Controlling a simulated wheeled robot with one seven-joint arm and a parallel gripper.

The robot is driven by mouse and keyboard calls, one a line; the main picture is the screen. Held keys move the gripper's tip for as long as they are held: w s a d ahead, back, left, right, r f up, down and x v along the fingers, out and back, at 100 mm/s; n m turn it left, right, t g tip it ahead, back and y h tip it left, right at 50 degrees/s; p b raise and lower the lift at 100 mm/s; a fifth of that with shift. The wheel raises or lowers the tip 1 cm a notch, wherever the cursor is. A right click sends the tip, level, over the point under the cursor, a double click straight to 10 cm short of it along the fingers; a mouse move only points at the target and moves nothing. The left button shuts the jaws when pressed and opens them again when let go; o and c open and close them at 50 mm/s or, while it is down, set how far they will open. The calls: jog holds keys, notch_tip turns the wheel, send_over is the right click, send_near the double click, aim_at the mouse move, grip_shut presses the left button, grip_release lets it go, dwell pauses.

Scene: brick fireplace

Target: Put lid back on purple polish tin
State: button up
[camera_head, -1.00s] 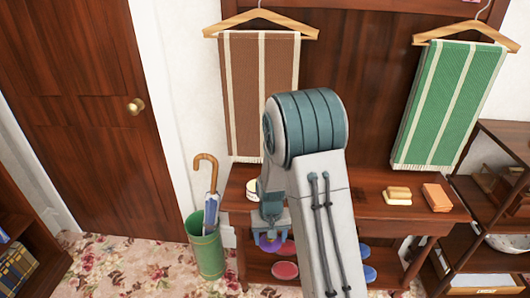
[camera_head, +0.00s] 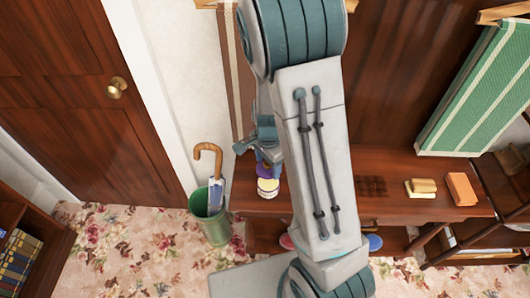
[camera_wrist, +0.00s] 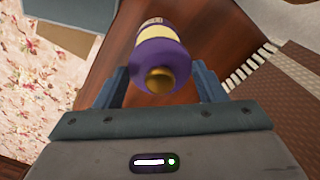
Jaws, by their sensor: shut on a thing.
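The purple lid (camera_head: 263,171) is between the fingers of my gripper (camera_head: 266,158), which is shut on it. In the wrist view, the lid (camera_wrist: 162,55) shows its gold knob (camera_wrist: 160,79) towards me, between the two fingers (camera_wrist: 161,82). The polish tin (camera_head: 268,187), with a cream label, is right below the lid at the left end of the bench. In the wrist view the tin (camera_wrist: 157,32) lines up behind the lid. I cannot tell whether the lid is seated on it or just above.
The wooden bench (camera_head: 330,204) also bears a cream-topped brush (camera_head: 421,188) and an orange-brown block (camera_head: 461,188). A green umbrella stand (camera_head: 212,224) is left of the bench. A brown striped towel (camera_head: 232,75) hangs behind; a green one (camera_head: 472,95) hangs right.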

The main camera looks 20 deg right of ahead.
aim_at(268, 182)
jog(key=shift+d+f+b, duration=0.15)
jog(key=shift+f+b, duration=0.3)
jog(key=shift+f, duration=0.2)
jog(key=shift+f+b, duration=2.15)
jog(key=shift+f, duration=0.35)
jog(key=shift+s+f, duration=0.1)
jog(key=shift+f, duration=0.05)
jog(key=o, duration=1.3)
jog(key=shift+r+p, duration=3.25)
jog(key=shift+r, duration=0.3)
